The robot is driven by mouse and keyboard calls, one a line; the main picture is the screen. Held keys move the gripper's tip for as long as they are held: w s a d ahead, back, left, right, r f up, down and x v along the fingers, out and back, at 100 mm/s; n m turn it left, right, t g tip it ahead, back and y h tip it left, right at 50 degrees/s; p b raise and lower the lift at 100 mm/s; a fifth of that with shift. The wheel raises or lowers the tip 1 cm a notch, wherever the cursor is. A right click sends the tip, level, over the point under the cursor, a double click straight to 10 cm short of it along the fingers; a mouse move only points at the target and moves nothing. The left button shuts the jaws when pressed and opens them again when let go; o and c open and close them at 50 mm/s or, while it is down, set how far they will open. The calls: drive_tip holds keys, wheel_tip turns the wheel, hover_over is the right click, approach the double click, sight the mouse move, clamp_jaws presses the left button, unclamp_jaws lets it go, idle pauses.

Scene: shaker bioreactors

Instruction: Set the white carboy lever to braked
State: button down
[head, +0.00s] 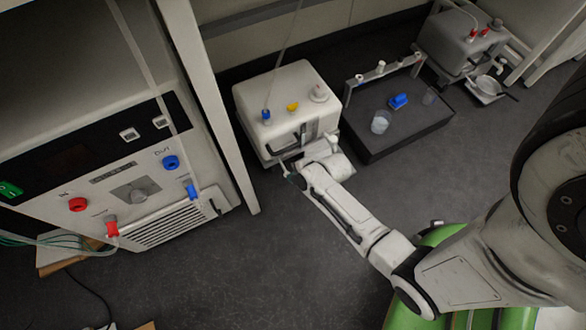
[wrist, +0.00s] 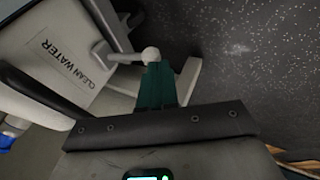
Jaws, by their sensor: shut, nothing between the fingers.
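The white carboy (head: 283,88) stands on the floor in the middle of the head view, with a blue, a yellow and a white fitting on top. In the wrist view its white wall (wrist: 65,40) bears the words CLEAN WATER. A pale lever with a round white ball end (wrist: 150,54) sticks out sideways from the carboy in the wrist view. My gripper (wrist: 158,68) has its dark green fingers shut and empty, with the tips right at the ball; whether they touch cannot be told. In the head view my arm hides part of the carboy's front, and the lever is not clear.
A black tray (head: 375,149) with a clear cup (head: 381,122) and a blue item (head: 398,101) lies right of the carboy. A grey carboy (head: 455,45) stands at the upper right. A cabinet with red and blue valves (head: 133,190) is at left.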

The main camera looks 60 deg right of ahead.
drive_tip(key=shift+r, duration=0.2)
drive_tip(key=shift+r+p, duration=0.7)
drive_tip(key=shift+p, duration=0.05)
